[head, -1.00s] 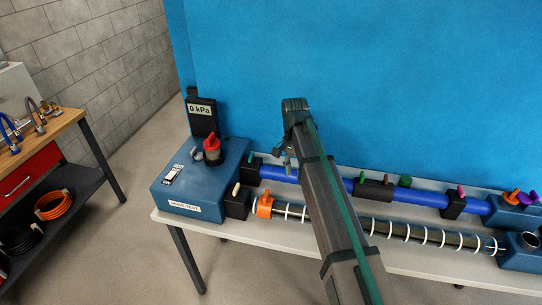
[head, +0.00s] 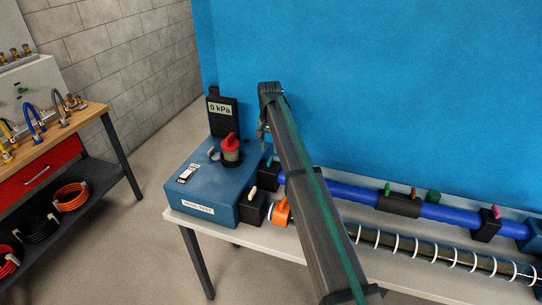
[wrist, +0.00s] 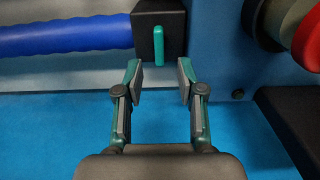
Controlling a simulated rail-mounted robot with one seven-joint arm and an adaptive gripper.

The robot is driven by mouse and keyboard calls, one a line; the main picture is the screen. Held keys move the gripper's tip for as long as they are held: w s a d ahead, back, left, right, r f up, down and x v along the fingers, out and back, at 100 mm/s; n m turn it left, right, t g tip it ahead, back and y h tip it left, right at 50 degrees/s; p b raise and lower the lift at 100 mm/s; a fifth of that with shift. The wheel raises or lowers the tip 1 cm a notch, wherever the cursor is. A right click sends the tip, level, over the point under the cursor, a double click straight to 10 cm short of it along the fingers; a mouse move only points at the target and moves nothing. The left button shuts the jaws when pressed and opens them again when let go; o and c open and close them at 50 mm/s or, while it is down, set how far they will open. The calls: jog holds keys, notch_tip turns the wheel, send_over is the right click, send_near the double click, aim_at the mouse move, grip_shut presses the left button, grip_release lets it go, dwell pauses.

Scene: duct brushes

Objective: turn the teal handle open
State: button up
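The teal handle (wrist: 158,43) stands on the face of a black block (wrist: 172,18) at the end of a blue hose (wrist: 65,36) in the wrist view. It is a short bar, lined up lengthwise with the view's vertical. My gripper (wrist: 160,80) is open and empty, its two teal-and-grey fingers apart just below the handle in the picture, not touching it. In the head view the handle (head: 270,160) shows small at the blue box's right side, and my gripper (head: 262,132) is just above it, partly hidden by my arm.
The blue test box (head: 205,178) carries a red-topped knob (head: 231,145) and a 0 kPa gauge (head: 222,117). An orange handle (head: 281,211) and a cream handle (head: 253,192) are in front. A blue panel (head: 400,90) stands behind. A wooden workbench (head: 70,127) is at left.

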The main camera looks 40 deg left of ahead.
aim_at(270, 159)
jog(key=shift+f+p, duration=0.7)
jog(key=shift+f, duration=2.05)
grip_shut()
